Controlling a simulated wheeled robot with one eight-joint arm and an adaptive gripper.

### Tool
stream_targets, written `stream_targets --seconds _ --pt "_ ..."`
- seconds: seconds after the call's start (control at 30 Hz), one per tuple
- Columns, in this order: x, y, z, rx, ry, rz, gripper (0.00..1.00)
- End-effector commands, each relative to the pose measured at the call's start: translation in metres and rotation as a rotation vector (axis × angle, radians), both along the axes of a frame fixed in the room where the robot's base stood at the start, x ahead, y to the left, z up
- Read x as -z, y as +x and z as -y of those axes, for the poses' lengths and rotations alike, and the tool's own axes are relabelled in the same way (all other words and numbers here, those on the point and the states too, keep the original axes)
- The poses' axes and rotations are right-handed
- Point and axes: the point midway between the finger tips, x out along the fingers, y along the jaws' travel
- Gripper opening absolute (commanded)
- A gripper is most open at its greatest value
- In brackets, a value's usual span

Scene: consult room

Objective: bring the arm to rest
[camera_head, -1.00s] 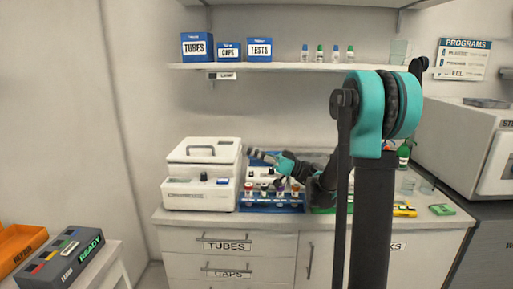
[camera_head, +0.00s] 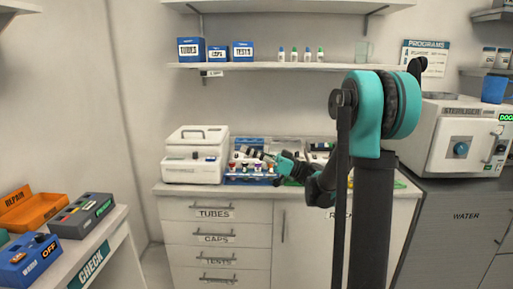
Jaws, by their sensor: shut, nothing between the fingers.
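My arm rises at the right of centre in the head view, with a teal joint at its top. It reaches down and forward over the counter (camera_head: 180,189). My gripper (camera_head: 262,156) is small in the picture, pointing left, above the blue tube rack (camera_head: 250,180) and beside the white lidded machine (camera_head: 196,155). The gripper is shut and empty. My column and arm links hide the right part of the counter.
A shelf (camera_head: 270,66) with blue boxes and small bottles runs above the counter. A white sterilizer (camera_head: 455,138) stands at the right. At the lower left, a side table (camera_head: 100,245) holds an orange repair box (camera_head: 32,211), a grey device (camera_head: 83,215) and a blue device (camera_head: 28,260).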

Motion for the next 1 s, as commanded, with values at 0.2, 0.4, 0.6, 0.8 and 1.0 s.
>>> stream_targets --seconds 0.2,0.4,0.6,0.8,1.0 --pt "0.011 -0.008 -0.005 -0.007 -0.059 -0.049 0.0" --pt "0.03 -0.019 -0.012 -0.009 -0.154 -0.127 0.0" --pt "0.061 -0.037 -0.017 0.001 -0.295 -0.249 0.0" --pt "0.11 -0.066 -0.012 0.051 -0.498 -0.43 0.0" --pt "0.189 -0.113 0.023 0.218 -0.79 -0.699 0.0"
